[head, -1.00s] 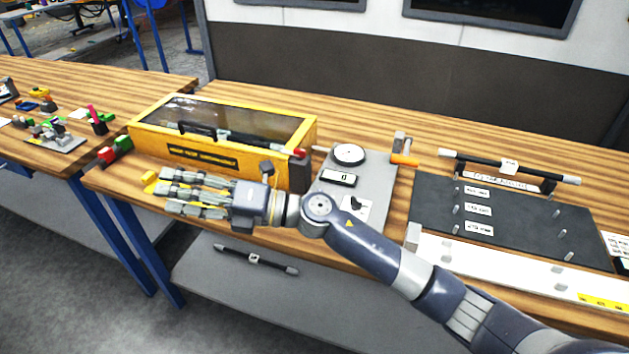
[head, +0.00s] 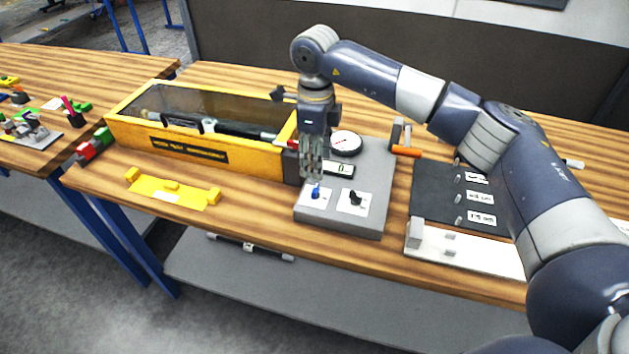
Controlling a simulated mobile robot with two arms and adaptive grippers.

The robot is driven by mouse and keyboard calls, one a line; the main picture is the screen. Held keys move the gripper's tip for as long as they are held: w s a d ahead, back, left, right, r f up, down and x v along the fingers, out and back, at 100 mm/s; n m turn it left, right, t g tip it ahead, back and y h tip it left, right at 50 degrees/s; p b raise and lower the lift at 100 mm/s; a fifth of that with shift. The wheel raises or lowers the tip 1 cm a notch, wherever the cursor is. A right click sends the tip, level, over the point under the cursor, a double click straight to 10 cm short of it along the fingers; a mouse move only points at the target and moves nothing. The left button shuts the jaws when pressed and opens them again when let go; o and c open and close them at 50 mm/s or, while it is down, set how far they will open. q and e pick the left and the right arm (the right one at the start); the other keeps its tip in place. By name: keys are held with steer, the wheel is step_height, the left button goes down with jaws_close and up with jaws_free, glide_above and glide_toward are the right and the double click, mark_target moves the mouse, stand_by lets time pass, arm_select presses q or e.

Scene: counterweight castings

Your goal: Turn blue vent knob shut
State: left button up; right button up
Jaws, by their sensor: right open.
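The blue vent knob (head: 316,192) stands on a white label near the front left of the grey panel (head: 372,222) in the head view. My right gripper (head: 312,176) points down just above the knob, its fingers slightly apart. Whether the fingertips touch the knob I cannot tell. A black knob (head: 354,198) stands on its own label to the right. A round white dial (head: 346,143) and a small display (head: 341,169) sit behind on the same panel. My left gripper does not show.
The yellow box (head: 190,153) with a clear lid and a black bar inside stands left of the panel. A yellow fixture (head: 172,192) lies in front of it. An orange handle (head: 406,152), a dark board (head: 432,193) and a white rail (head: 465,249) are to the right.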

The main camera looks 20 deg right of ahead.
mark_target(315, 188)
step_height(315, 188, down, 9)
steer(key=p, duration=0.2)
steer(key=shift+p, duration=0.3)
steer(key=c, duration=1.1)
